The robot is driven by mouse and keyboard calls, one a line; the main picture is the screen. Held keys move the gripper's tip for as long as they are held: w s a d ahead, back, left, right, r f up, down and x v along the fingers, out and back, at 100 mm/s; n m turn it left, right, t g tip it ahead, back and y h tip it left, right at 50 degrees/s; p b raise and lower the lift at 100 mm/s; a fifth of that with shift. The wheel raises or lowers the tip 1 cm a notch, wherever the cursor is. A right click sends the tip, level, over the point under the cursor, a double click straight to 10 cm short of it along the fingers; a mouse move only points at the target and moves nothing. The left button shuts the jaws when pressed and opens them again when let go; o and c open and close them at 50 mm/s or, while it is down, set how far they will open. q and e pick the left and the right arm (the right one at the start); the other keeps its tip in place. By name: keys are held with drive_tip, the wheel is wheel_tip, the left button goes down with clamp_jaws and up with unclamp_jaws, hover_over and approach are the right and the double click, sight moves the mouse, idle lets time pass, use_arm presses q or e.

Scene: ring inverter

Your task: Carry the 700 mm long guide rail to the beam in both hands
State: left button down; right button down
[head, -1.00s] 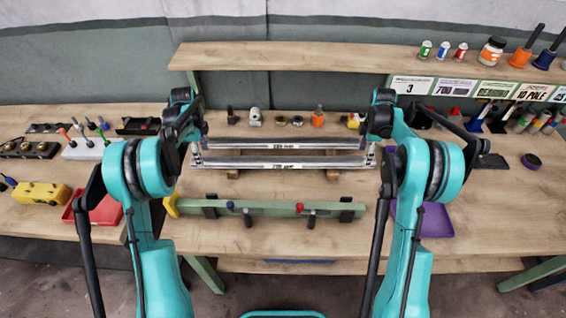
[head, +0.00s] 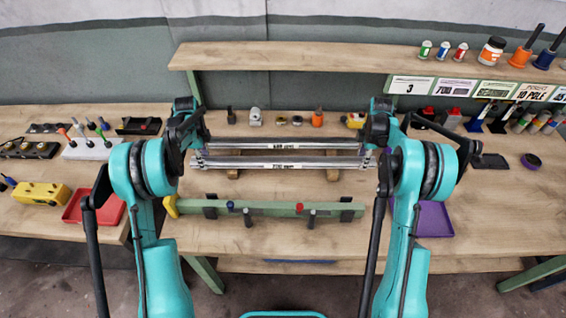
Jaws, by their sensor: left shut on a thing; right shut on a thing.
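The guide rail (head: 250,164) is the front one of two long silver rails. It lies level, left to right, and its white label seems to read 700. My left gripper (head: 197,159) is shut on its left end. My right gripper (head: 370,159) is shut on its right end. My forearms partly hide both fingertips. I cannot tell whether the rail is clear of the wooden blocks (head: 333,174) below it. The green beam (head: 270,210) lies nearer me, parallel to the rail, with dark brackets, a blue-topped and a red-topped handle, and a yellow left end.
A second, shorter silver rail (head: 240,143) lies just behind. A red tray (head: 93,208) is at left, a purple tray (head: 434,219) at right. Bare bench lies between rail and beam.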

use_arm(q)
drive_tip(key=shift+w+r, duration=0.1)
drive_tip(key=shift+r, duration=0.05)
use_arm(e)
drive_tip(key=shift+r, duration=0.15)
